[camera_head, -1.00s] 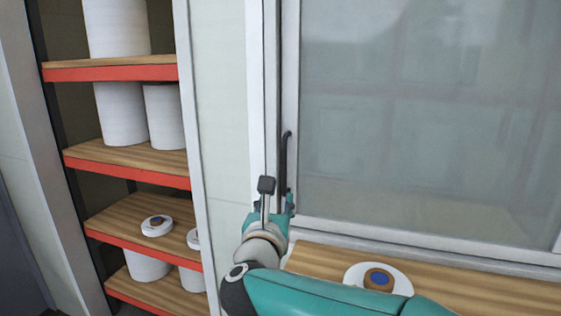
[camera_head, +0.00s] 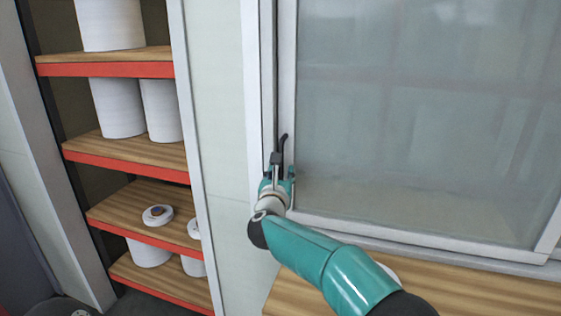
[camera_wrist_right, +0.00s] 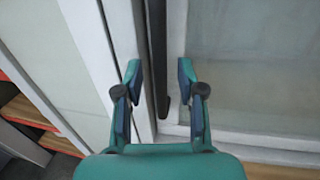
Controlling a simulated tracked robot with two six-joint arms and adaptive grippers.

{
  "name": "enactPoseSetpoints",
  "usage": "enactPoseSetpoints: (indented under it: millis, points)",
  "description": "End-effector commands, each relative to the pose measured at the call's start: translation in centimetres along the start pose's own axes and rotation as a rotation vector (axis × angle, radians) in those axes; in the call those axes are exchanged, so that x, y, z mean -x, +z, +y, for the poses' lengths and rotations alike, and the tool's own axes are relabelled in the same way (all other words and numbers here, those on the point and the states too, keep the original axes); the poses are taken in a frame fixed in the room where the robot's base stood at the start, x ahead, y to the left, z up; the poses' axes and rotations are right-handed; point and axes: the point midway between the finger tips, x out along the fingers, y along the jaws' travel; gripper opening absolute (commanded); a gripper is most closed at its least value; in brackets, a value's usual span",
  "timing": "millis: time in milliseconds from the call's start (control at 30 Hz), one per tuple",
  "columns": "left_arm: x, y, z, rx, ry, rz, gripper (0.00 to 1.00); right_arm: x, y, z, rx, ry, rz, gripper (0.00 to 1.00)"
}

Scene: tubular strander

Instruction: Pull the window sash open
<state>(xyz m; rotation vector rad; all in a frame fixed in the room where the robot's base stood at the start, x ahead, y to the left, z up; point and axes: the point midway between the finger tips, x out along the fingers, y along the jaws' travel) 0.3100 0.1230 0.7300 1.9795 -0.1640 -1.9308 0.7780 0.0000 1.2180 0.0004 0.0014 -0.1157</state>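The window sash (camera_head: 291,80) has a pale frame around a large glass pane (camera_head: 420,110). Its dark upright handle (camera_head: 283,143) is on the left edge of the frame. My right gripper (camera_head: 279,174) is at the lower part of the handle and hides some of it. In the right wrist view, the gripper (camera_wrist_right: 160,72) is open, with the handle (camera_wrist_right: 157,55) between its two fingers. Gaps show between the handle and both fingers. My left gripper is not in view.
A shelf rack with red-edged wooden boards (camera_head: 125,151) and white cylinders (camera_head: 118,107) stands at the left. A pale wall panel (camera_head: 220,130) separates it from the window. A wooden ledge (camera_head: 450,290) runs below the window.

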Motion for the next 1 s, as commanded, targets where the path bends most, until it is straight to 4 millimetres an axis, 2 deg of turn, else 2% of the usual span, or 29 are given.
enactPoseSetpoints:
  millis: [33,200,500,533,767,1000]
  points:
    - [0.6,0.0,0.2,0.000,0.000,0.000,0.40,-0.5,0.2,0.0,0.000,-0.001,0.000,0.39]
    - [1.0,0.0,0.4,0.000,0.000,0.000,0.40,-1.5,0.1,0.0,0.000,0.000,0.000,0.39]
    - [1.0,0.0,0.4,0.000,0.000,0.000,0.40,-1.6,-0.1,0.0,0.001,0.000,0.000,0.39]
    - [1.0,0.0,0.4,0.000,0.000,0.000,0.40,-1.6,-0.1,0.0,0.000,0.000,0.000,0.37]
    - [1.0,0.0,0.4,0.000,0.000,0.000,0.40,-1.6,0.0,0.0,0.000,0.000,0.000,0.00]
    - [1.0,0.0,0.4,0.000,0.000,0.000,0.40,-1.6,0.0,0.0,0.000,0.000,0.000,0.00]
